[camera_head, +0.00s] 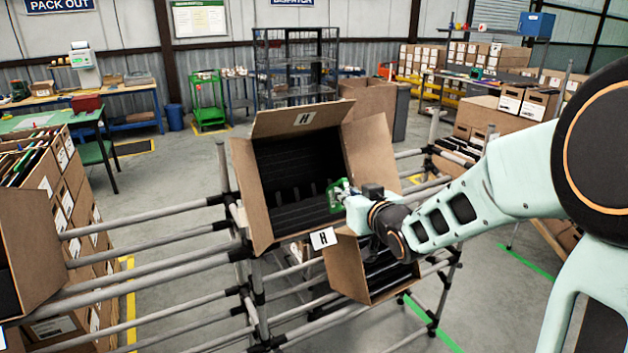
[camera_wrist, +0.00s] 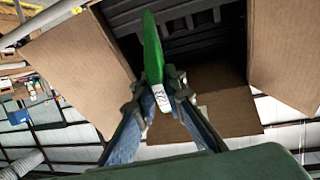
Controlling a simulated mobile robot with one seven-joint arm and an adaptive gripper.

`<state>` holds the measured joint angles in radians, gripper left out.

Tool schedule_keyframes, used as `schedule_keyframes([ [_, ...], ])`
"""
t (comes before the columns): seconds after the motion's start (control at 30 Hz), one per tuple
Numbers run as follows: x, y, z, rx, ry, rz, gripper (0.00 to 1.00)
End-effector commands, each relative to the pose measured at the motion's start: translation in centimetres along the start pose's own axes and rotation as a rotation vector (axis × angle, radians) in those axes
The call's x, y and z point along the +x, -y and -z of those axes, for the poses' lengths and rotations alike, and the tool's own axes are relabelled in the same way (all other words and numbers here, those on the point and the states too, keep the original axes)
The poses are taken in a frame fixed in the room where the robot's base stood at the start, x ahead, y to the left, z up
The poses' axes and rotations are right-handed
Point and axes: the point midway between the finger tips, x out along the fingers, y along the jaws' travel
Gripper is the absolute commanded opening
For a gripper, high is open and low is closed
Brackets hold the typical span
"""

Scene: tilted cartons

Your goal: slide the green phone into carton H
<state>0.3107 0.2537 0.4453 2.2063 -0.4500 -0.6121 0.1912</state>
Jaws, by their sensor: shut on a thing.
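Carton H (camera_head: 262,190) is a tilted brown carton with open flaps, a black slotted interior and "H" labels on its upper flap and lower edge. It stands on a pipe rack. The green phone (camera_head: 337,193) is at the carton's open front, near its right side. In the wrist view the green phone (camera_wrist: 152,50) points toward the dark interior of carton H (camera_wrist: 193,28). My gripper (camera_head: 350,200) is shut on the phone's near end; its fingers (camera_wrist: 160,95) pinch it from both sides. I cannot tell how far the phone's far end reaches inside.
A smaller tilted carton (camera_head: 347,268) with dark dividers sits below and right of carton H. Carton flaps (camera_wrist: 70,65) stand on both sides of the opening. The rack's grey pipes (camera_head: 150,216) run to the left, toward more cartons (camera_head: 28,235).

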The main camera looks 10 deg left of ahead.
Motion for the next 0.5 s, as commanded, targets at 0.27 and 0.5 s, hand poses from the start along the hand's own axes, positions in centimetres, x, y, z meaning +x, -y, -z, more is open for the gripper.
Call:
schedule_keyframes([
  [0.27, -0.1, 6.7, 4.4, -0.031, -0.157, 0.162, 0.00],
  [0.5, 0.5, 7.6, 4.5, -0.032, -0.170, 0.182, 0.00],
])
